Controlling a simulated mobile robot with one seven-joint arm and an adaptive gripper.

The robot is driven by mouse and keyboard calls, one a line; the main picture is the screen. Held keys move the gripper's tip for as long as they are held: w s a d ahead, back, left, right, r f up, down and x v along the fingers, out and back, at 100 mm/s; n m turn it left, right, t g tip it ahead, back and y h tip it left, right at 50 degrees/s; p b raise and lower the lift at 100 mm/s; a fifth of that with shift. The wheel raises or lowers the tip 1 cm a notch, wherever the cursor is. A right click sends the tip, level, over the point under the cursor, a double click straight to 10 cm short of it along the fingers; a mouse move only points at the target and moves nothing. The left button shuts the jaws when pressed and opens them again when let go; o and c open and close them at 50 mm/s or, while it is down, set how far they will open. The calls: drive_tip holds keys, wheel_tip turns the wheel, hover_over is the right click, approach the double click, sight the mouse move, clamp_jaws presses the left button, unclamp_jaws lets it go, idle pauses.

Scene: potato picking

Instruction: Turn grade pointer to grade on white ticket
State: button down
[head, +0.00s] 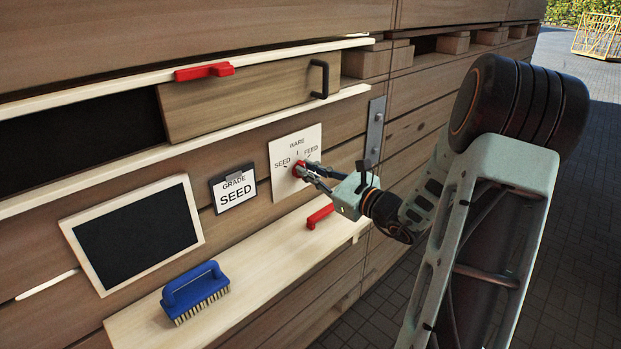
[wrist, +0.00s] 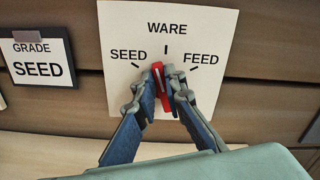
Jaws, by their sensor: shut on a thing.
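The white ticket (head: 234,193) is clipped to the wooden wall and reads GRADE SEED; it also shows in the wrist view (wrist: 38,68). To its right is the white dial card (head: 284,141), marked SEED at left, WARE at top and FEED at right. The red grade pointer (wrist: 158,74) sits at the card's middle. Its upper end is tilted a little left of straight up, between the SEED and WARE marks and nearer WARE. My gripper (wrist: 161,78) is shut on the pointer, one finger on each side. The fingers hide part of the pointer.
A pale shelf (head: 255,269) below holds a blue brush (head: 195,291) and a red-handled thing (head: 320,216). A framed blackboard (head: 132,234) is at left. Above, a wooden sliding panel (head: 250,95) has a dark handle and a red piece (head: 204,71) sits on the upper rail.

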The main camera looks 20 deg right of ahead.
drive_tip(key=n+b, duration=0.2)
drive_tip(key=b, duration=0.2)
drive_tip(key=n+b, duration=0.3)
drive_tip(key=b, duration=0.1)
drive_tip(key=a+f+n+b, duration=0.1)
drive_tip(key=n+b, duration=0.2)
drive_tip(key=b, duration=0.1)
drive_tip(key=shift+s+f, duration=0.1)
drive_tip(key=shift+s, duration=0.1)
drive_tip(key=shift+n, duration=0.3)
drive_tip(key=c, duration=2)
unclamp_jaws()
